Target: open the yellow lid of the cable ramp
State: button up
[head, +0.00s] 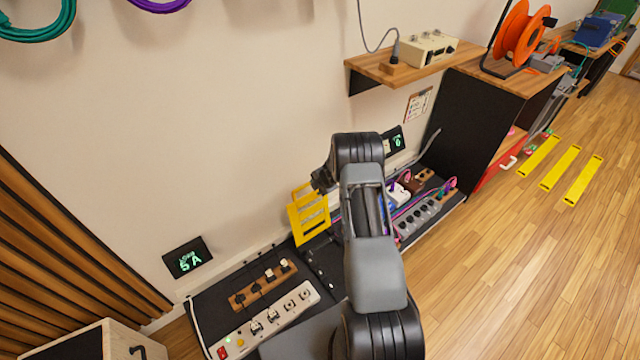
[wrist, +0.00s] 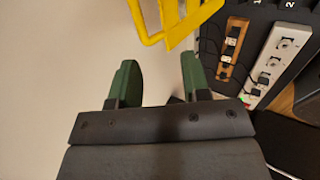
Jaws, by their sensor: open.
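The yellow lid (head: 308,215) stands steeply upright by the wall, with openings in it, left of my arm in the head view. In the wrist view the lid (wrist: 185,22) shows at the top edge, beyond my fingertips and cut off by the frame. My gripper (wrist: 158,72) has its two green fingers spread, with nothing between them. A gap shows between the fingertips and the lid in the picture; depth is hard to judge. In the head view my arm hides part of the black floor unit near the lid, so its hinge is unclear.
A white power strip (head: 268,320) and a wooden block with plugs (head: 262,284) lie left of my arm. A grey strip (head: 420,216) with cables lies to the right. A wooden shelf (head: 410,68) juts from the wall.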

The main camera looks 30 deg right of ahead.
jog(key=shift+v, duration=1)
